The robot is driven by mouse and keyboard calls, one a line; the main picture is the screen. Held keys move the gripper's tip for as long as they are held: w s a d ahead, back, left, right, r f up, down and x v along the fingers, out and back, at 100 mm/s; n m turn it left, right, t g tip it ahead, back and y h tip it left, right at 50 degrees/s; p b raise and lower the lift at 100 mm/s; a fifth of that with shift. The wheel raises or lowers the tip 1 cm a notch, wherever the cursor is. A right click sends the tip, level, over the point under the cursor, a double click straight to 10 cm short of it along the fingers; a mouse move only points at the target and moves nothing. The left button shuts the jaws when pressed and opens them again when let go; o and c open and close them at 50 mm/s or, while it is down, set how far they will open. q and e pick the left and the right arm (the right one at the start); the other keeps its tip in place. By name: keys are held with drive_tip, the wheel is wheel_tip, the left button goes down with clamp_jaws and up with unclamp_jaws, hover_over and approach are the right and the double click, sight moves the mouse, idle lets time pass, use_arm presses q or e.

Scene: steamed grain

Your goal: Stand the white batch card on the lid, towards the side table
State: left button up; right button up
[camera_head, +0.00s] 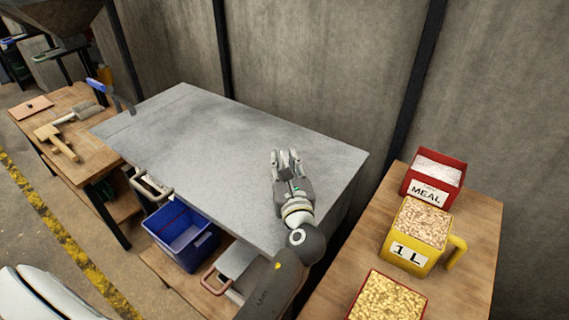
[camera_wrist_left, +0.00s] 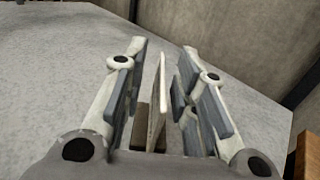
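The white batch card (camera_wrist_left: 157,100) stands upright, seen nearly edge-on, between the fingers of my left gripper in the left wrist view (camera_wrist_left: 160,95). A gap shows on both sides of the card, so the fingers are around it and apart from it. A brown block (camera_wrist_left: 142,122) shows at the card's foot. In the head view my left gripper (camera_head: 286,158) is low over the right part of the grey lid (camera_head: 220,140); the card is hard to make out there. My right gripper is not in view.
A wooden table (camera_head: 470,240) at the right holds a red MEAL box (camera_head: 433,178), a yellow 1 L measure (camera_head: 416,237) and a grain box (camera_head: 388,299). A wooden bench (camera_head: 90,150) at the left holds tools. A blue bin (camera_head: 184,238) sits below the lid, whose left part is mostly clear.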

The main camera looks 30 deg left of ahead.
use_arm(q)
drive_tip(key=shift+d+r, duration=0.1)
drive_tip(key=b+v, duration=0.1)
drive_tip(key=v, duration=0.6)
drive_tip(key=shift+s, duration=0.15)
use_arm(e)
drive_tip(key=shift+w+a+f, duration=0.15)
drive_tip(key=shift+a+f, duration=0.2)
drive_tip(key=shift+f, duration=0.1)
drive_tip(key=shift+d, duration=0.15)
use_arm(q)
drive_tip(key=shift+s, duration=0.1)
